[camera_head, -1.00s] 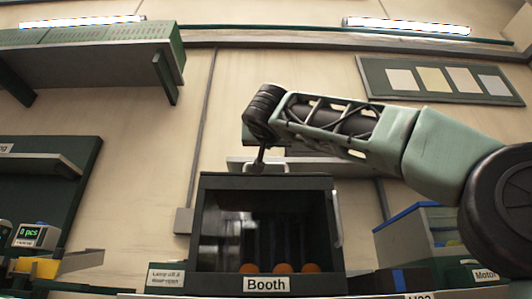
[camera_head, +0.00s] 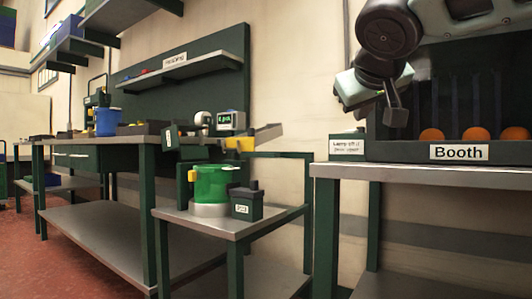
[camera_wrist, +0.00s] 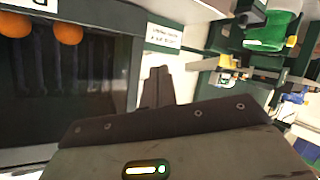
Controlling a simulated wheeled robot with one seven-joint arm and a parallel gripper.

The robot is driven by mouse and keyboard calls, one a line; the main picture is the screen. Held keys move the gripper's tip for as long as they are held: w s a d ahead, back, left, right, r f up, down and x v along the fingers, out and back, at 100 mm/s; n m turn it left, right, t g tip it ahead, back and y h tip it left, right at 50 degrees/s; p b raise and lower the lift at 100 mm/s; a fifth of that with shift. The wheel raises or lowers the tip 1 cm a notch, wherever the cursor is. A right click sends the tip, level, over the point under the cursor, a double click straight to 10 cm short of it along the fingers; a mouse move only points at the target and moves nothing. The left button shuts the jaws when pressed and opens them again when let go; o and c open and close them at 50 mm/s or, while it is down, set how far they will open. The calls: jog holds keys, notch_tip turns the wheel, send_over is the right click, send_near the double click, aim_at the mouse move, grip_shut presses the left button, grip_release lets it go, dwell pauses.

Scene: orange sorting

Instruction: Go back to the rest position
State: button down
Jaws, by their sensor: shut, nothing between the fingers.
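My gripper (camera_head: 396,108) hangs from my folded arm at the upper right of the head view, in front of the left side of the booth. Its fingers are together and hold nothing. In the wrist view the closed fingers (camera_wrist: 157,88) point up beside the booth's edge. The booth (camera_head: 405,150) is a dark box labelled "Booth" on a metal table. Several oranges (camera_head: 431,135) sit in a row along its front. Two oranges (camera_wrist: 68,34) show at the upper left of the wrist view. My arm hides the booth's upper left part.
A small sign (camera_head: 347,147) stands left of the booth on the table (camera_head: 420,174). A lower side table (camera_head: 215,222) holds a green container (camera_head: 215,183) and a dark box (camera_head: 246,203). A long workbench with a blue bucket (camera_head: 108,122) stands at the left. Open wall lies between.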

jog(key=s+a+f+n+g+y+p, duration=0.1)
jog(key=s+a+f+n+g+p, duration=0.2)
jog(key=s+f, duration=0.5)
jog(key=s+a+f+n+g+y+p, duration=0.1)
jog(key=s+a+f+g+y+p, duration=0.25)
jog(key=f, duration=0.75)
jog(key=s+d+f+n+g+h+p, duration=0.1)
jog(key=s+f+g+p, duration=0.3)
jog(key=s, duration=0.5)
jog(key=s+d+f+g+p, duration=0.25)
jog(key=s+f, duration=0.25)
jog(key=s, duration=0.4)
notch_tip(320, 180, up, 37)
jog(key=a+p, duration=0.1)
jog(key=p, duration=3.6)
jog(key=shift+w+r, duration=0.2)
jog(key=shift+w, duration=0.15)
